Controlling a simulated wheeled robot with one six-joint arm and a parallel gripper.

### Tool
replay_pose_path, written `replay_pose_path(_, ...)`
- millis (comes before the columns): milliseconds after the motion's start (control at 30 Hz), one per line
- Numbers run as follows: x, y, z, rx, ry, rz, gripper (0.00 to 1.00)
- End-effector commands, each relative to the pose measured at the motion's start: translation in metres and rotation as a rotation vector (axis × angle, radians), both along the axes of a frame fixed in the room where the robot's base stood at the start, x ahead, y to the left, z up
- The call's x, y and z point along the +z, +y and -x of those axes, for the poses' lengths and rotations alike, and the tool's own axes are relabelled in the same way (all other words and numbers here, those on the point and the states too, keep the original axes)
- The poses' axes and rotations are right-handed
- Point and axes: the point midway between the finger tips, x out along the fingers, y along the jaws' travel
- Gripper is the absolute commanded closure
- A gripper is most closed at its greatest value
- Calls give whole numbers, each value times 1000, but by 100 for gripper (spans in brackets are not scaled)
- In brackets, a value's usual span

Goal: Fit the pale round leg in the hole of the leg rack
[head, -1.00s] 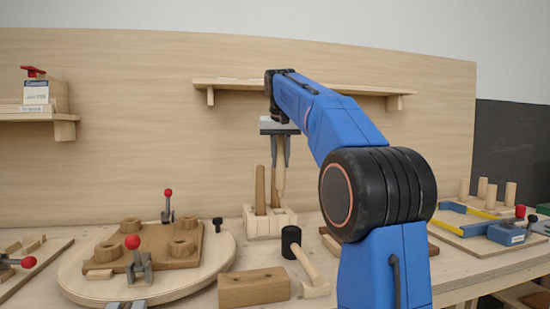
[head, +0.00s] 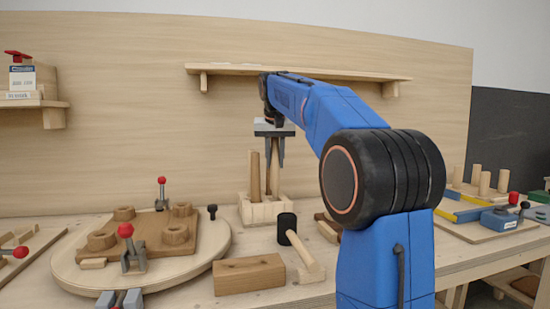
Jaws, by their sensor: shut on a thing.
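The pale round leg (head: 275,181) stands upright under my gripper (head: 274,161), whose fingers are shut on its upper part. Its lower end meets the top of the leg rack (head: 263,213), a pale wooden block at the back of the bench. The hole is too small to make out, so I cannot tell how deep the leg sits in it. A slightly darker round leg (head: 255,176) stands in the rack just left of the held one.
A mallet with a black head (head: 287,222) and a wooden block (head: 249,275) lie in front of the rack. A round board (head: 80,280) with a brown fixture and red-knobbed clamps is at left. A shelf (head: 300,72) hangs above. Several pegs and a blue tool are at right.

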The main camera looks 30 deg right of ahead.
Motion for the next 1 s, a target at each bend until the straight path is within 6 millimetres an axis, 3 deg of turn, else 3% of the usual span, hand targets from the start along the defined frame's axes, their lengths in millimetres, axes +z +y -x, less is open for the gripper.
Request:
replay_pose_path(433,4,0,-1,0,-1,1,100)
replay_pose_path(1000,42,-1,-2,0,-1,1,100)
